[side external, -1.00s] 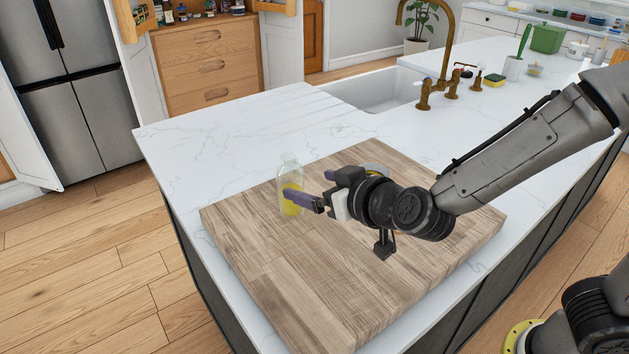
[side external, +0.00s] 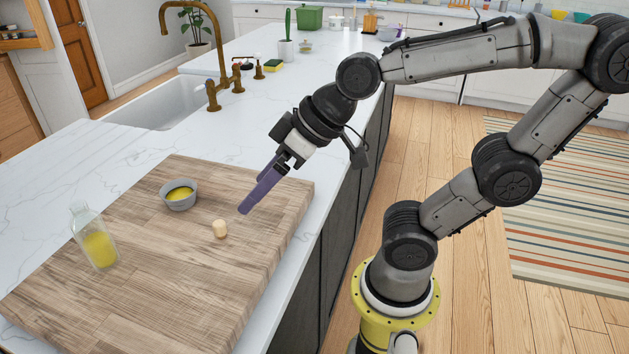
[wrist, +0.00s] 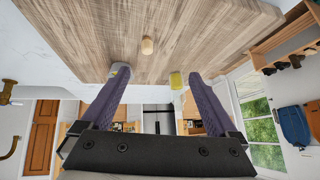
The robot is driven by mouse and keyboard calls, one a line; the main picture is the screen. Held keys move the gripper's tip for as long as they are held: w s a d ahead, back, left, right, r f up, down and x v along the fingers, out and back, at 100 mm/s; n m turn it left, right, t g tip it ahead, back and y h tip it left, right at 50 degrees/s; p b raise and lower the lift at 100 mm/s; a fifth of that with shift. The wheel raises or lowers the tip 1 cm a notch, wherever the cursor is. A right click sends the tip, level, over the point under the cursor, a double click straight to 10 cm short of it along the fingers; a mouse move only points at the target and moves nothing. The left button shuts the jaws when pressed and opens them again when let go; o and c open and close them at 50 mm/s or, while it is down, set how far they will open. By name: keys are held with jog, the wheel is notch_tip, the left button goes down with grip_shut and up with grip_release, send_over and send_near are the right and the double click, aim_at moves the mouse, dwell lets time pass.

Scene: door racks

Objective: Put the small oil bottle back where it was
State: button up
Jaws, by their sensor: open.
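The small oil bottle (side external: 95,241), clear glass with yellow oil, stands upright on the wooden board's left side. It also shows small in the wrist view (wrist: 177,80). A pale cork stopper (side external: 220,229) stands apart from it on the board, also seen in the wrist view (wrist: 148,45). A grey bowl (side external: 178,196) holding yellow liquid sits behind. My gripper (side external: 243,210) hangs above the board's right part, its purple fingers pointing down-left. In the wrist view the fingers (wrist: 158,82) are spread with nothing held. It is well right of the bottle.
The board (side external: 150,290) lies on a white marble counter (side external: 130,150). A brass faucet (side external: 210,60) and sink (side external: 150,110) are behind. A door rack (side external: 25,40) shows at the far left edge. The floor (side external: 450,250) right of the island is open.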

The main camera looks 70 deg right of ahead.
jog(key=s+d+f+m+g+h, duration=0.1)
jog(key=s+d+f+h, duration=0.1)
jog(key=s+d, duration=0.3)
jog(key=shift+s+d+g, duration=0.25)
jog(key=shift+s+g, duration=0.15)
jog(key=shift+s, duration=0.65)
